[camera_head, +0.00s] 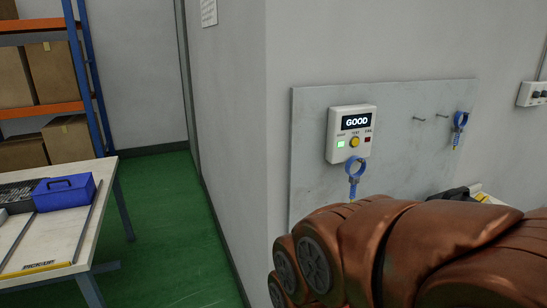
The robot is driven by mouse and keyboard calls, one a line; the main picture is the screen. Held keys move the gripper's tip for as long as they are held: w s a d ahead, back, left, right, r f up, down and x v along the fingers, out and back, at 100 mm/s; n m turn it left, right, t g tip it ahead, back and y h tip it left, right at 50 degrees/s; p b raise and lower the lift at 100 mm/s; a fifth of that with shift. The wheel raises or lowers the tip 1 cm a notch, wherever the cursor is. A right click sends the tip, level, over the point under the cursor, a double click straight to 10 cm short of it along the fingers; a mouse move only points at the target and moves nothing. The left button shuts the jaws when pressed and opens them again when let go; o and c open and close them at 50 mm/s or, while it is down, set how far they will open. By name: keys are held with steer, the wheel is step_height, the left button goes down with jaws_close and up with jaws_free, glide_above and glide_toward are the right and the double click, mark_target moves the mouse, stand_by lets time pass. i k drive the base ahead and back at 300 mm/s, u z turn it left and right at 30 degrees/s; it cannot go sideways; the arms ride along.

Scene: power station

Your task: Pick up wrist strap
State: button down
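A blue wrist strap (461,119) hangs from the wall panel at its right side, by a small hook. Another blue loop with a short tail (355,169) shows just below the white tester; whether it hangs from the tester or is held from below cannot be told. The tester (351,134) reads "GOOD" and has a lit green light and a yellow button. My copper-coloured arm fills the lower right, below the panel. My gripper is not visible, and the arm hides what lies behind it.
The grey panel (400,165) is on the wall, with bare pegs left of the hanging strap. At left, a table (70,225) holds a blue toolbox (64,192). Shelving with cardboard boxes (68,141) stands behind it. Green floor (165,215) is clear between table and wall.

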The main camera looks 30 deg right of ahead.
mark_target(354, 179)
steer(key=z, duration=1.2)
